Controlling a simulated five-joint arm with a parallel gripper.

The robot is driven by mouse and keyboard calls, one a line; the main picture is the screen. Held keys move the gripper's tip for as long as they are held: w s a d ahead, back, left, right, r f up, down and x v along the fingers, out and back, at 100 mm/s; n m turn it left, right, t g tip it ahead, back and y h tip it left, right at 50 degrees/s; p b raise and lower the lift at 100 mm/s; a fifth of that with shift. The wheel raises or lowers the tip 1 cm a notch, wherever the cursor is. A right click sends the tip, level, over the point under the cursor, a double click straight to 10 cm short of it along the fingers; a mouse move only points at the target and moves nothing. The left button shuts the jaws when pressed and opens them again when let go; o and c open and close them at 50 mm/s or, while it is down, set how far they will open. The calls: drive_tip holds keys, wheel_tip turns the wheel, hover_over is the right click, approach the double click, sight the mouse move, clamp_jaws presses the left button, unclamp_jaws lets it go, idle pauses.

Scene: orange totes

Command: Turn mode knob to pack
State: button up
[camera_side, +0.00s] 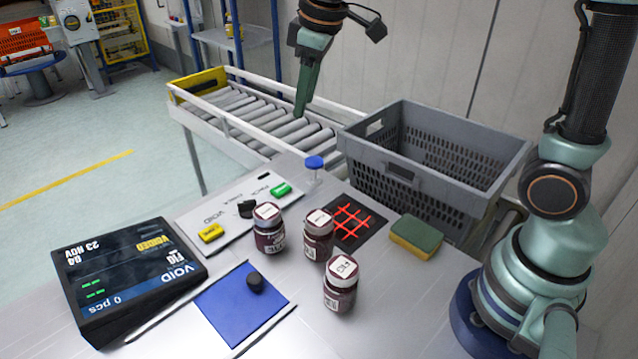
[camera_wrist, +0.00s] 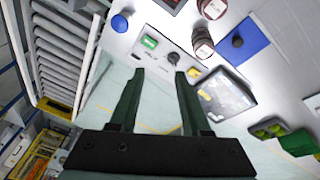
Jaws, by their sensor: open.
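A green block (camera_side: 281,189) and a yellow block (camera_side: 211,232) sit on the panel on either side of the knob. Which label the knob points to is hard to tell. My gripper (camera_side: 301,112) is raised above the table, over the roller conveyor in the side view, apart from the knob. In the wrist view my gripper (camera_wrist: 159,73) is open and empty, with the knob (camera_wrist: 173,58) just beyond its fingertips.
A black display (camera_side: 130,280) reading VOID stands left of the panel. A grey crate (camera_side: 430,150) and roller conveyor (camera_side: 255,110) are behind.

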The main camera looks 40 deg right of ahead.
drive_tip(key=w+a+f+n+g, duration=0.1)
drive_tip(key=w+a+f+n, duration=0.25)
drive_tip(key=w, duration=0.25)
drive_tip(key=n+g, duration=0.2)
drive_tip(key=n, duration=0.1)
approach(249, 201)
drive_tip(key=shift+m, duration=0.25)
drive_tip(key=f, duration=0.9)
drive_tip(key=shift+s+a, duration=0.1)
drive_tip(key=shift+a, duration=0.1)
clamp_jaws()
